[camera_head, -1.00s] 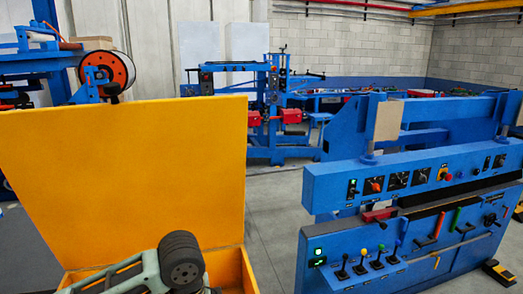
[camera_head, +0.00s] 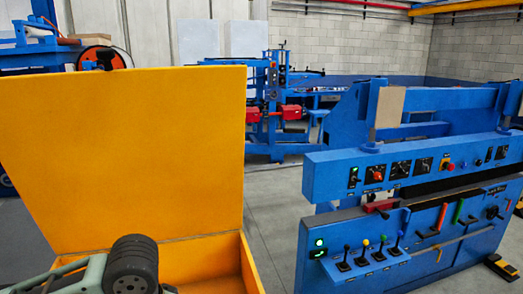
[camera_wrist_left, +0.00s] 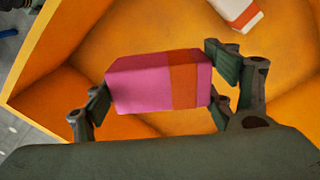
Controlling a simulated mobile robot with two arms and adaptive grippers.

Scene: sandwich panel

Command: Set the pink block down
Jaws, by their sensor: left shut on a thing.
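The pink block (camera_wrist_left: 140,85) has an orange-red band at its right end. It shows in the left wrist view, over the inside of the open yellow-orange box (camera_head: 208,257). My left gripper (camera_wrist_left: 162,86) is shut on the block, with fingers at its left and right ends. I cannot tell whether the block touches the box floor. In the head view my left arm is at the bottom left in front of the box, and its gripper and the block are out of that view. My right gripper is not in view.
The box's raised lid (camera_head: 130,150) stands tall behind its opening. A white and red block (camera_wrist_left: 238,12) lies inside the box, away from the gripper. A blue control panel with levers (camera_head: 400,245) stands to the right, with grey floor (camera_head: 268,215) between.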

